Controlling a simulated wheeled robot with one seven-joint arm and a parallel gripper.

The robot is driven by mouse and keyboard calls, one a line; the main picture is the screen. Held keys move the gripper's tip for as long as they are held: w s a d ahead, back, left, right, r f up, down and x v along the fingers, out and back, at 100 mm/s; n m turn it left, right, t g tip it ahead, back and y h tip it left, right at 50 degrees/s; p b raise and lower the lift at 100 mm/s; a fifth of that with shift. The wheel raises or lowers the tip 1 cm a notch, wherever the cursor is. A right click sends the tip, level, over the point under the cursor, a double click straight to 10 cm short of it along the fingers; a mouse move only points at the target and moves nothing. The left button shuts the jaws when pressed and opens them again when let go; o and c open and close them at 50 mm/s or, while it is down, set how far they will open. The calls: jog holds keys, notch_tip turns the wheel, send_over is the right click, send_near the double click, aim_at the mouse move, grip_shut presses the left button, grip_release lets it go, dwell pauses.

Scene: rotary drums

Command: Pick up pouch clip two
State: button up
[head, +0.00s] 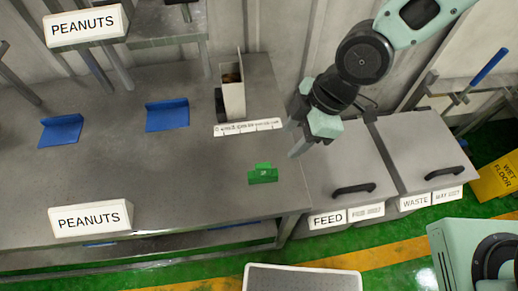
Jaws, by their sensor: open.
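A small green clip (263,174) stands on the grey metal table near its right end. A mark on its face is too small to read, so I cannot tell its number. My gripper (301,149) hangs at the table's right edge, above and to the right of the green clip. It is open, pointing downward, and apart from the clip. Its fingertips are partly hidden by its own body, and nothing shows between them.
A white upright pouch or box (233,98) stands behind the clip, with a printed strip (248,128) before it. Blue holders (167,115) sit further left. A PEANUTS sign (91,218) is at the front edge. FEED (330,160) and WASTE (415,150) bins stand right of the table.

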send_near(260, 173)
jog(key=x, duration=0.5)
jog(key=shift+w+d+f, duration=0.1)
jog(key=shift+w+f, duration=0.3)
jog(key=shift+p+x, duration=1.05)
jog(key=shift+x, duration=2)
jog(key=shift+w+d, duration=0.1)
grip_shut()
